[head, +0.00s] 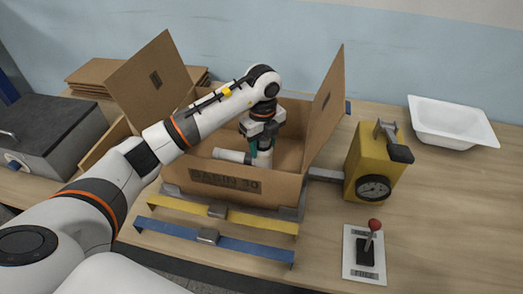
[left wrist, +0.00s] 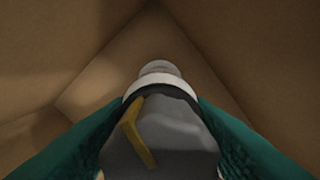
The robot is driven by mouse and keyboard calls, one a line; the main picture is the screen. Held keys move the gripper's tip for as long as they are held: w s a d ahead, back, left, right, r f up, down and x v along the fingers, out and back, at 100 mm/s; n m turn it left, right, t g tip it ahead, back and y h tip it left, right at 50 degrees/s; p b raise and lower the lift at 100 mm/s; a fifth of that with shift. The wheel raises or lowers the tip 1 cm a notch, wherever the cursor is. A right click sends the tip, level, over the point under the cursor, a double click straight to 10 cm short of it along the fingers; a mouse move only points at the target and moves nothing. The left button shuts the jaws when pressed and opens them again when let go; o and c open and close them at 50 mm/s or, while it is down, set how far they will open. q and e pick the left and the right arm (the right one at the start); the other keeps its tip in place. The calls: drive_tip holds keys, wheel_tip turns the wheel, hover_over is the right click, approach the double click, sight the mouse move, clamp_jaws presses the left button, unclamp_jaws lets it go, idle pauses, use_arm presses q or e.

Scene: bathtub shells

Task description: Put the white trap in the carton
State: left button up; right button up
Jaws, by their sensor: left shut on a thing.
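The carton (head: 222,184) stands open on the table with its side flaps raised and dark lettering on its front. My left gripper (head: 257,148) reaches down inside it, with green fingers shut on the white trap (head: 265,160). Part of the white trap shows below the fingers, and a white tubular piece lies to the left, low in the carton. In the left wrist view, a white rounded end of the trap (left wrist: 158,82) shows beyond the fingers, with carton walls around it. Whether the trap touches the carton floor is unclear. My right gripper is not in view.
A yellow device with a dial (head: 368,168) stands right of the carton. A red-knobbed lever (head: 368,248) is in front of it. A white basin (head: 450,122) lies at back right. Yellow and blue bars (head: 190,240) run before the carton. A grey box (head: 50,130) is at left.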

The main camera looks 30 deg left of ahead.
use_arm(q)
wheel_tip(320, 180, down, 2)
drive_tip(key=shift+f+p, duration=0.25)
drive_tip(key=shift+p, duration=0.1)
drive_tip(key=shift+f, duration=0.4)
drive_tip(key=o, duration=1.4)
drive_tip(key=shift+c, duration=0.2)
